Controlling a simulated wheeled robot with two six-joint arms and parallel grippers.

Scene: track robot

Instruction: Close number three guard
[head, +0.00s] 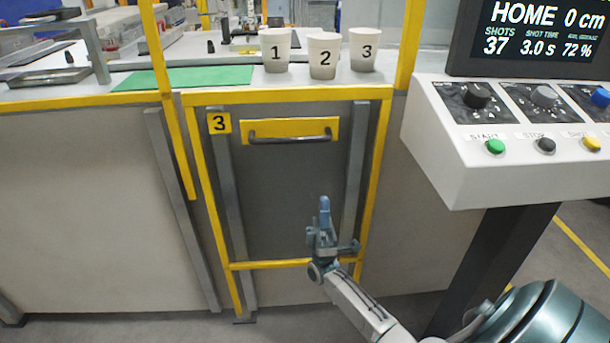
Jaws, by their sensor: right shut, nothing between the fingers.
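The number three guard (290,190) is a dark grey panel in a yellow frame below the bench edge. A yellow label with a black 3 (219,122) marks its upper left. A dark bar handle (290,138) on a yellow plate runs across its upper part. Above the bench edge, the space between the yellow posts is uncovered. My right gripper (325,204) is shut and empty, fingers pointing up, in front of the panel's lower right part. It appears below the handle and apart from it. My left gripper is not in view.
Cups numbered 1 (276,52), 2 (322,58) and 3 (362,52) stand on the bench behind the guard. A green mat (185,78) lies to their left. A control console (530,140) with knobs and buttons stands close on the right, below a dark display (535,35).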

